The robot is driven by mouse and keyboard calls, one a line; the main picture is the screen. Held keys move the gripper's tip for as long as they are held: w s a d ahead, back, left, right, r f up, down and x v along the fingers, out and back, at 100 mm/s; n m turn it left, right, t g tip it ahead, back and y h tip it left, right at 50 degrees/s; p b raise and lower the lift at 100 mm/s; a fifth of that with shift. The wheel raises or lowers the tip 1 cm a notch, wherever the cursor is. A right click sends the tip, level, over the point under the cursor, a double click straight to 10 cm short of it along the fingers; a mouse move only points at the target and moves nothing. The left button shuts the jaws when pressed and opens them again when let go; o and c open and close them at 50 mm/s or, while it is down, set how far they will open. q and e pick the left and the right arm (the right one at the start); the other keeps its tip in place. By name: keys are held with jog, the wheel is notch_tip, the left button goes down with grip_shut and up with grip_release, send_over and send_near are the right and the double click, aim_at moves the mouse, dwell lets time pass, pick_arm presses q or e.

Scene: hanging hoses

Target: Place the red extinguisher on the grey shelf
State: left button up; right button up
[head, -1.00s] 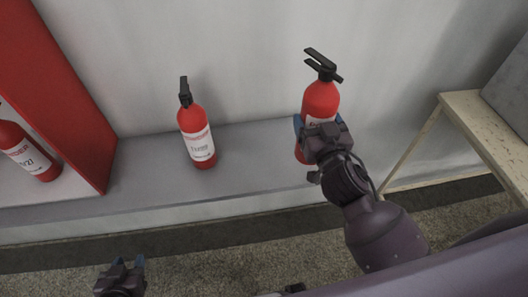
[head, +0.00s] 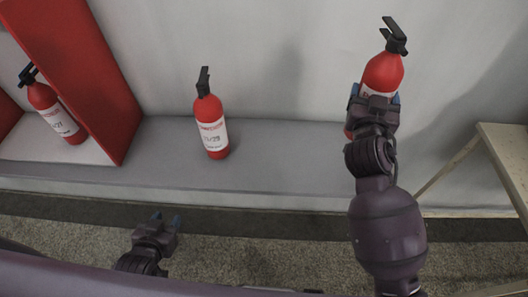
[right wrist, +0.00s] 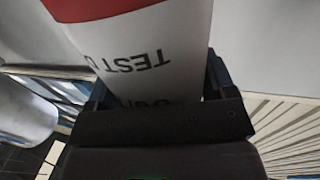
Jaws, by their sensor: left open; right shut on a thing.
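A red extinguisher (head: 383,73) with a black handle and white label is held upright in my right gripper (head: 376,103), near the right end of the grey shelf (head: 280,165). Its lower part is mostly behind the gripper, so I cannot tell whether its base touches the shelf. In the right wrist view, its white label (right wrist: 155,60) fills the space between the fingers (right wrist: 160,90). A second red extinguisher (head: 211,125) stands on the shelf left of it, apart from both grippers. My left gripper (head: 165,222) is open and empty, low over the floor in front of the shelf.
A red cabinet panel (head: 85,80) stands on the shelf's left part, with another extinguisher (head: 57,115) beside it. A pale wooden table (head: 500,150) is at the right. The shelf between the middle and held extinguishers is clear.

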aim_at(367, 75)
jog(key=shift+m+g+h, duration=0.3)
jog(key=shift+m+h, duration=0.3)
jog(key=shift+h, duration=0.3)
jog(key=w+r, duration=0.1)
jog(key=w+a+r, duration=0.2)
jog(key=shift+r, duration=0.3)
notch_tip(367, 75, down, 19)
jog(key=b, duration=0.2)
jog(key=shift+w+a+h, duration=0.25)
jog(key=shift+w+h, duration=0.05)
jog(key=shift+w, duration=0.1)
jog(key=shift+f, duration=0.15)
jog(key=o, duration=1.7)
jog(key=shift+s+f+m+g, duration=0.1)
jog(key=shift+m+g, duration=0.2)
